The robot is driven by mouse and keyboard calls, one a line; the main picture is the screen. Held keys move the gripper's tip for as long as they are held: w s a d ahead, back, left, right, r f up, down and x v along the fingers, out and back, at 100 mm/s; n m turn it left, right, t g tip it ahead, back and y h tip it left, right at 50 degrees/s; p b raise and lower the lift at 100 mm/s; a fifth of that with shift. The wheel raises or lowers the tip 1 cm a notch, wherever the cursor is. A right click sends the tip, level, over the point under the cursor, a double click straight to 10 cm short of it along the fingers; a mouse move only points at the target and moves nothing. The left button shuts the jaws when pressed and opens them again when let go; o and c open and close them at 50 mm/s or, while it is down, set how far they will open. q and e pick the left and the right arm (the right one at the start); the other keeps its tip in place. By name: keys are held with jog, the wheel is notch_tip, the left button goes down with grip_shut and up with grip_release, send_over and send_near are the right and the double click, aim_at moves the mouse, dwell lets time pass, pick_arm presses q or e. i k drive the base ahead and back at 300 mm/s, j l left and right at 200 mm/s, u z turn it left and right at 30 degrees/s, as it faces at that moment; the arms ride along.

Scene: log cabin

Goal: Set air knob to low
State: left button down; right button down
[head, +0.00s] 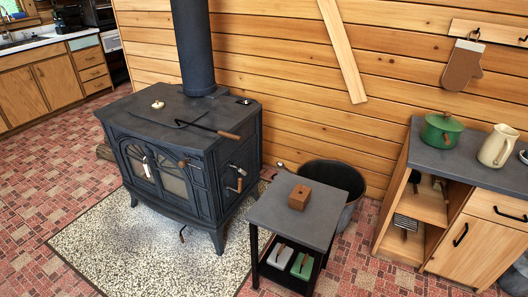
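The black wood stove (165,150) stands at centre left, its two glass-paned front doors facing lower left. I cannot tell for sure which part is the air knob. A small dark lever (182,234) hangs low under the stove front. A wooden-ended handle (185,163) sticks out near the front right corner. Another wooden handle (236,185) is on the right side wall. A rod with a wooden grip (228,135) reaches over the top's edge. Any low marking is too small to read. Neither of my grippers is in view.
A small grey-topped side table (270,208) with a wooden block (299,197) stands right of the stove, close to a dark bucket (346,172). A counter (460,150) stands further right. The speckled hearth pad (100,225) is clear before the stove.

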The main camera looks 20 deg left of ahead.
aim_at(182, 164)
jog(key=u, duration=1.25)
